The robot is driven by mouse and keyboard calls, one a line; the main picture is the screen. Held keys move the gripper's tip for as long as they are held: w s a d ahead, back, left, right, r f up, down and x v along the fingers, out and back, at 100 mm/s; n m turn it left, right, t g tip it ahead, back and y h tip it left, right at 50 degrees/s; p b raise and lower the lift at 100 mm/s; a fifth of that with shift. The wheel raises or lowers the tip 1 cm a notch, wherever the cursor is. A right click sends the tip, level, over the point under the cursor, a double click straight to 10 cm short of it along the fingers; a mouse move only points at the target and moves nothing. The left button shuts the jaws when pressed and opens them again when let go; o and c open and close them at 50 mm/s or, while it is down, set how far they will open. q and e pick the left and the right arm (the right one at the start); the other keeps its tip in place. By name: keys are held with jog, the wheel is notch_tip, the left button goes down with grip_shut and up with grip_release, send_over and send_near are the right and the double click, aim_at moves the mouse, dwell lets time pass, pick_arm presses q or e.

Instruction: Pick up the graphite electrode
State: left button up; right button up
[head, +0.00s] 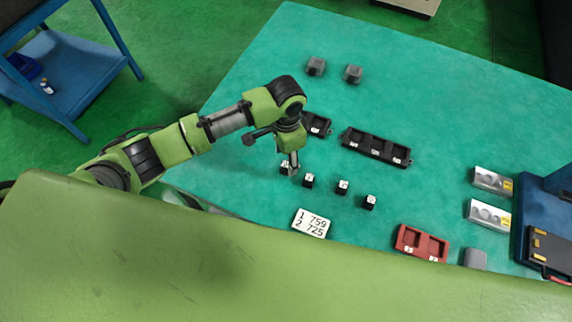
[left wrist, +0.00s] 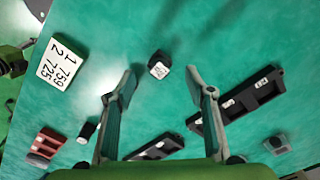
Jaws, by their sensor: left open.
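Several small black blocks with white number labels, which look like the graphite electrodes, stand in a row on the green table: one (head: 308,180), another (head: 343,187) and a third (head: 370,202) show clearly. The leftmost block (head: 284,168) is partly hidden by my left gripper (head: 293,171), which points down over that end of the row. In the left wrist view my left gripper (left wrist: 161,80) is open and empty. One labelled block (left wrist: 158,66) shows between and just beyond its fingertips, apart from both fingers. Another block (left wrist: 86,132) is left of the fingers. My right gripper is not in view.
A white number card (head: 312,223) lies near the front edge. Black trays (head: 375,146) are behind the row, with two grey blocks (head: 316,66) farther back. A red tray (head: 421,244) and silver holders (head: 489,215) are at the right. The table's back middle is clear.

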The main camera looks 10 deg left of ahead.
aim_at(286, 164)
pick_arm(q)
jog(key=shift+f, duration=1.7)
jog(key=c, duration=1.2)
jog(key=shift+r, duration=0.2)
